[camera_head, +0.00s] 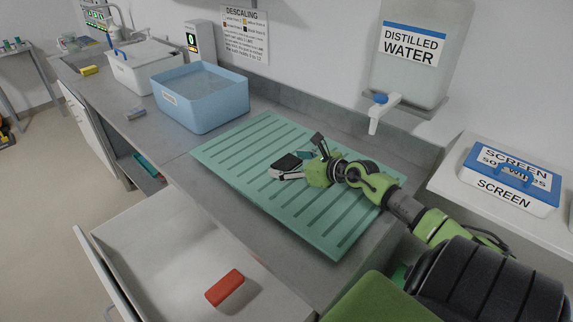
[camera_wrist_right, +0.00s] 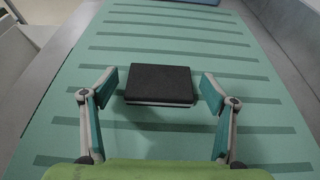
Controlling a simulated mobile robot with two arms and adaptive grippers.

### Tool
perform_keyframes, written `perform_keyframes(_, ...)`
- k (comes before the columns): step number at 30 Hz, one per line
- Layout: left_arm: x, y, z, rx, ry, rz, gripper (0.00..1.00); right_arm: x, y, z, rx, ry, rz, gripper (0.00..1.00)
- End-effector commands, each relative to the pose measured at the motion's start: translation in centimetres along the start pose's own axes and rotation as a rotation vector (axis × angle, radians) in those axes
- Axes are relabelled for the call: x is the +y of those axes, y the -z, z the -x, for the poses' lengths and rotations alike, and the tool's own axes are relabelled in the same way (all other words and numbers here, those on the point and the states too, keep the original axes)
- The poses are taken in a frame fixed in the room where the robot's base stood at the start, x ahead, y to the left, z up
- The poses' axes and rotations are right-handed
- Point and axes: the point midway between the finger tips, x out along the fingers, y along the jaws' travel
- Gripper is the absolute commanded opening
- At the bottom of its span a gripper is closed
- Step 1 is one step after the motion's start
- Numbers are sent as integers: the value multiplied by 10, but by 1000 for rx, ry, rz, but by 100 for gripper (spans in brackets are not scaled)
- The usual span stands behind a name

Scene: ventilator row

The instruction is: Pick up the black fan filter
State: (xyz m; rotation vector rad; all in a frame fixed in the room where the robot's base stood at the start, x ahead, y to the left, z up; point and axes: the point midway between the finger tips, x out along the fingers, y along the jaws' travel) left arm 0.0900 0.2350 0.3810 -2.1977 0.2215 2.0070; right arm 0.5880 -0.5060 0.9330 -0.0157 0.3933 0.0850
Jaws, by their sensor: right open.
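The black fan filter (camera_wrist_right: 160,84) is a flat, dark square block with a pale lower edge. It lies on the green ribbed drain mat (camera_wrist_right: 165,152). In the head view the filter (camera_head: 287,162) shows partly, between the fingers of my right gripper (camera_head: 294,158), on the mat (camera_head: 245,140). In the right wrist view my right gripper (camera_wrist_right: 158,93) is open, one finger on each side of the filter, with a gap on both sides. The filter sits around and slightly beyond the fingertips. My left gripper is not in view.
A blue basin (camera_head: 205,112) of liquid stands at the mat's left. A distilled water tank (camera_head: 415,60) with a spout (camera_head: 375,120) hangs above the mat's back edge. An open drawer (camera_head: 165,262) in front holds a red block (camera_head: 224,288). A wipes box (camera_head: 505,185) sits on the right shelf.

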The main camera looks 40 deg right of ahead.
Motion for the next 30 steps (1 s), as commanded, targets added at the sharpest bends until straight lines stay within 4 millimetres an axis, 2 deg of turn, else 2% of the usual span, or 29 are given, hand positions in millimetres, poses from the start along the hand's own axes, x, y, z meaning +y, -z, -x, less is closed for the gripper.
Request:
perform_keyframes(8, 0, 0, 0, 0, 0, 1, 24, 0, 0, -3, 0, 1, 1, 78)
perform_keyframes(9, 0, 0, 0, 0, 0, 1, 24, 0, 0, -3, 0, 0, 1, 73)
perform_keyframes(12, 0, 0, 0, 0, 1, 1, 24, 0, 0, -3, 0, 0, 1, 47)
perform_keyframes(13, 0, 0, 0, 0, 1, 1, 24, 0, 0, -3, 0, 0, 1, 44)
perform_keyframes(24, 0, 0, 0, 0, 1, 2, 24, 0, -1, -2, 0, 0, 1, 44)
perform_keyframes(30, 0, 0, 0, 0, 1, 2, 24, 0, -15, 3, -2, 0, 4, 44)
